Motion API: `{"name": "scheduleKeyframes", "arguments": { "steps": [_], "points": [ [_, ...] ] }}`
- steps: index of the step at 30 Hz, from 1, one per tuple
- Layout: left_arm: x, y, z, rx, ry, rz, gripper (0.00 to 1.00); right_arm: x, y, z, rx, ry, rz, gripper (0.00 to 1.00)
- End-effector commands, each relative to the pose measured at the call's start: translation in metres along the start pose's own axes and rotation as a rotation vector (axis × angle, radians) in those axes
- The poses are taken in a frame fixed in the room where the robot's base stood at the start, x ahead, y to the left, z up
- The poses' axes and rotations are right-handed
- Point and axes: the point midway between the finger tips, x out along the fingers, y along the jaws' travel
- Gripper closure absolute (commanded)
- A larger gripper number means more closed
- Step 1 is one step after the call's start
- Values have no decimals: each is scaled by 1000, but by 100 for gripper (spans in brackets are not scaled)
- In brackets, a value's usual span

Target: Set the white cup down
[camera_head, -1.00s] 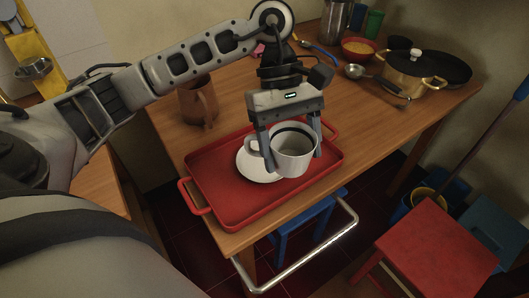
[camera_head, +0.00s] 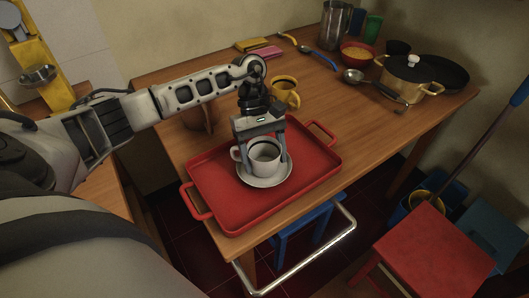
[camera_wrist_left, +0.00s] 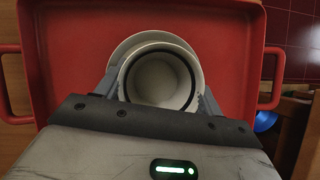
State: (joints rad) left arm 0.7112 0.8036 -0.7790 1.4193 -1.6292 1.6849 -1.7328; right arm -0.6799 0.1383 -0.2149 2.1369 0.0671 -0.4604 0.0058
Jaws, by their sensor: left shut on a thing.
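The white cup (camera_head: 265,160) with a dark band inside its rim is upright over the white saucer (camera_head: 266,184), its handle to the left. It looks centred on the saucer; whether its base touches is hard to tell. The saucer lies on the red tray (camera_head: 213,190). My left gripper (camera_head: 263,157) points down and is shut on the cup, one finger on each side. In the left wrist view the cup (camera_wrist_left: 160,80) sits between the fingers, with the saucer's rim (camera_wrist_left: 124,48) showing behind it. My right gripper is not in view.
A lidded pot (camera_head: 412,75), a pan and a ladle (camera_head: 372,80) are at the right. A red stool (camera_head: 430,250) stands below right.

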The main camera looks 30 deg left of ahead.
Motion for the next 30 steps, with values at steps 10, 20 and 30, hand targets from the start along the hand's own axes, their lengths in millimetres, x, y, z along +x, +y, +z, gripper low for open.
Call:
{"name": "scheduleKeyframes", "arguments": {
  "steps": [10,20,30],
  "points": [
    [2,0,0,1,1,1,10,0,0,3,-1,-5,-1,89],
    [-11,1,-1,1,3,5,10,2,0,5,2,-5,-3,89],
    [-80,1,-1,0,5,6,10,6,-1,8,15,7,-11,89]
  ]
}}
